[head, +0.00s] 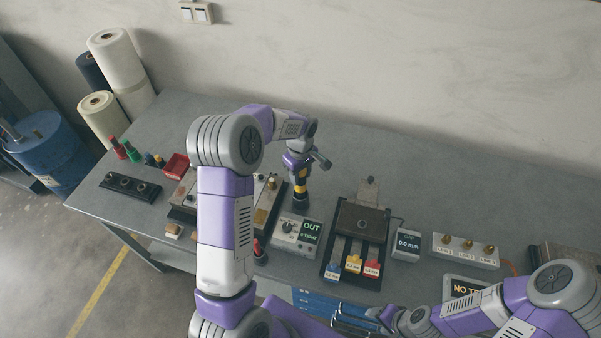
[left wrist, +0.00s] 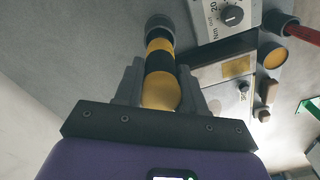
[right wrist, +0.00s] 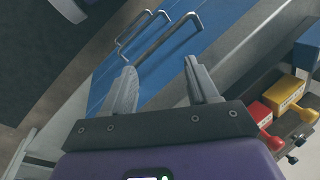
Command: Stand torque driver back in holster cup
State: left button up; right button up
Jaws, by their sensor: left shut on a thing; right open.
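The torque driver (head: 300,184) is a black and yellow banded cylinder standing about upright behind the control box. My left gripper (head: 302,172) is shut on its upper part. In the left wrist view the driver (left wrist: 160,62) runs out between the fingers to a wider dark grey end piece (left wrist: 161,26). I cannot tell whether that end piece is the holster cup or part of the driver. My right gripper (right wrist: 162,85) is open and empty, at the bench's front edge above blue drawers (right wrist: 165,60).
The control box (head: 297,236) shows OUT and stands just in front of the driver. The bench (head: 420,185) behind these is clear.

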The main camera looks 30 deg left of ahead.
pick_arm(q)
jog(key=shift+f+b, duration=1.65)
jog(key=shift+f, duration=0.55)
jog(key=o, duration=1.2)
jog(key=shift+o, duration=0.2)
notch_tip(320, 180, up, 8)
jog(key=shift+f, duration=0.2)
jog(key=shift+r, duration=0.1)
